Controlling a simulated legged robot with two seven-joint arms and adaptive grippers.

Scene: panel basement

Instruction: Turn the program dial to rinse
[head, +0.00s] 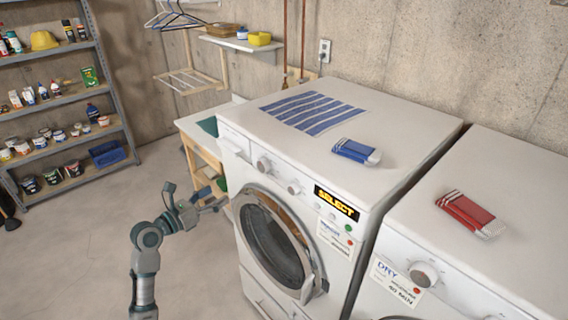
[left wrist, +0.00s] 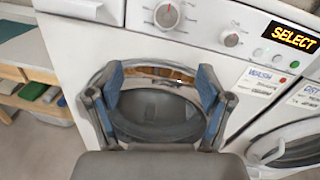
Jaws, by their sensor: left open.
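The white washer (head: 345,125) has two round dials on its front panel. The larger left dial (head: 264,164) shows in the left wrist view (left wrist: 167,15) with a red mark on it. The smaller dial (head: 294,187) is to its right, also in the left wrist view (left wrist: 231,39). A display (head: 336,203) reads SELECT in yellow letters. My left gripper (head: 215,196) is open and empty, in front of the washer, to the left of its round door and below the dials. It touches neither dial. The dial labels are too small to read. My right gripper is not in view.
A dryer (head: 510,180) stands to the right, with a red pack (head: 470,214) on top. A blue pack (head: 357,151) and a striped cloth (head: 312,112) lie on the washer. The washer's round door (head: 275,240) bulges forward.

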